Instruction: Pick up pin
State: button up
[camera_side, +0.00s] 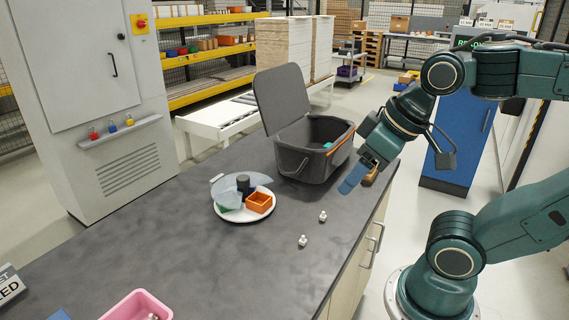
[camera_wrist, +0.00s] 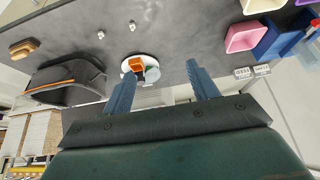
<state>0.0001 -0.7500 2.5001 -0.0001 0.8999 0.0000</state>
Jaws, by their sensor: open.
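Two small pale metal pins stand on the dark countertop. In the side view one pin (camera_side: 323,216) is nearer the dark bin and the other pin (camera_side: 303,241) is nearer the counter's front edge. Both also show in the wrist view, one at the upper middle (camera_wrist: 132,25) and one to its left (camera_wrist: 101,34). My gripper (camera_side: 346,189) is above the counter beside the dark bin, up and to the right of the pins. In the wrist view its blue fingers (camera_wrist: 160,70) are spread wide with nothing held between them.
A dark bin (camera_side: 297,160) with a raised lid stands behind the pins. A white round plate (camera_side: 226,216) holds an orange box (camera_side: 259,202) and a dark cylinder (camera_side: 243,182). A brown object (camera_side: 371,177) lies behind my gripper. A pink container (camera_side: 127,309) is at the near end.

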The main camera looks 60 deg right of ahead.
jog(key=shift+c, duration=0.5)
jog(key=shift+c, duration=1.4)
jog(key=m+g, duration=0.6)
jog(key=m, duration=1.2)
send_over(323, 216)
notch_tip(323, 216, down, 15)
jog(key=shift+d+f, duration=0.2)
jog(key=shift+f, duration=0.1)
jog(key=shift+f, duration=4.15)
